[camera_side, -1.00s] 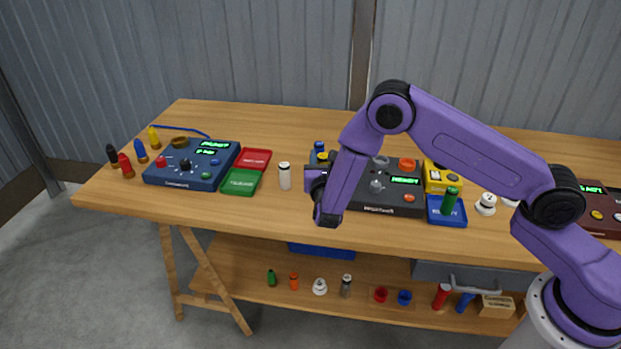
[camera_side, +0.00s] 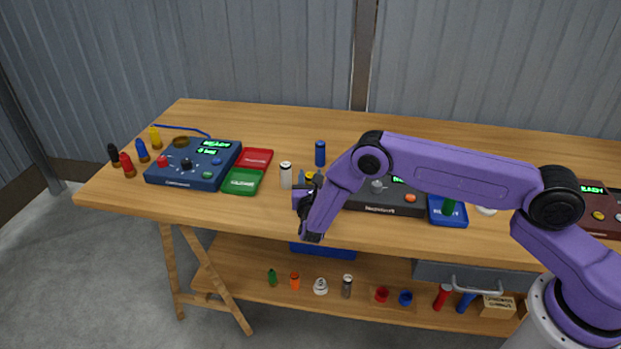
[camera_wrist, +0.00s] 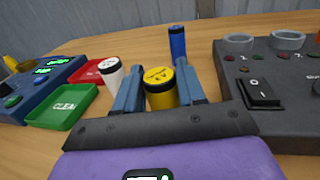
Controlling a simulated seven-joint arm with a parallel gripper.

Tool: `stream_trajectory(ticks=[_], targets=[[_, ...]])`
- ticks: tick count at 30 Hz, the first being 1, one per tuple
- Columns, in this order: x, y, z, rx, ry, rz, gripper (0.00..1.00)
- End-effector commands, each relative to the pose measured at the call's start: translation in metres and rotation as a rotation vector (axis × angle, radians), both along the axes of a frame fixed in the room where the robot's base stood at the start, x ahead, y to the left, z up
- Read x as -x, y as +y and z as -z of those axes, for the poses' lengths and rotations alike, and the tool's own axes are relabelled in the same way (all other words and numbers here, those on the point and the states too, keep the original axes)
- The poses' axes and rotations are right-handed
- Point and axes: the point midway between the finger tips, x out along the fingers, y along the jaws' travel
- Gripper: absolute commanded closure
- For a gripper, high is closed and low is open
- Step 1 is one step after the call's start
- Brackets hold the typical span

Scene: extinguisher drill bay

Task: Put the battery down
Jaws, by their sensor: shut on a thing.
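A yellow battery with a dark-rimmed, marked top (camera_wrist: 160,90) stands upright between the fingers of my gripper (camera_wrist: 158,78), which is shut on it. In the side view my gripper (camera_side: 306,184) is over the front-middle of the table, and only a bit of the yellow battery (camera_side: 311,176) shows. Its lower end is hidden, so I cannot tell if it touches the table. A white battery (camera_side: 286,175) stands just left of my gripper, and it also shows in the wrist view (camera_wrist: 112,77). A blue battery (camera_side: 320,153) stands behind, also in the wrist view (camera_wrist: 177,42).
A red tray (camera_side: 256,158) and a green tray labelled CLEAN (camera_side: 241,183) lie left of the white battery, beside a blue instrument (camera_side: 185,174). A dark grey tester (camera_side: 385,203) is close on the right. A blue tray (camera_side: 447,219) holds a green battery (camera_side: 449,207).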

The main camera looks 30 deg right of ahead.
Motion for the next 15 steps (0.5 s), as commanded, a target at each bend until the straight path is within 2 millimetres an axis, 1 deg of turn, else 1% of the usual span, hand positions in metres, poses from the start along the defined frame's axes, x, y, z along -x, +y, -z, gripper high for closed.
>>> stream_trajectory(ticks=[6, 11, 12, 13, 14, 15], targets=[[-0.0003, 0.0002, -0.0005, -0.001, -0.003, 0.0, 0.95], [-0.0001, 0.0002, 0.0029, 0.0, -0.001, 0.0, 0.95], [-0.0001, 0.0001, 0.0027, 0.0, -0.001, 0.0, 0.48], [-0.0001, 0.0002, 0.0026, 0.0, -0.001, 0.0, 0.38], [-0.0001, 0.0001, 0.0026, 0.0, -0.001, 0.0, 0.35], [-0.0001, 0.0001, 0.0026, 0.0, -0.001, 0.0, 0.35]])
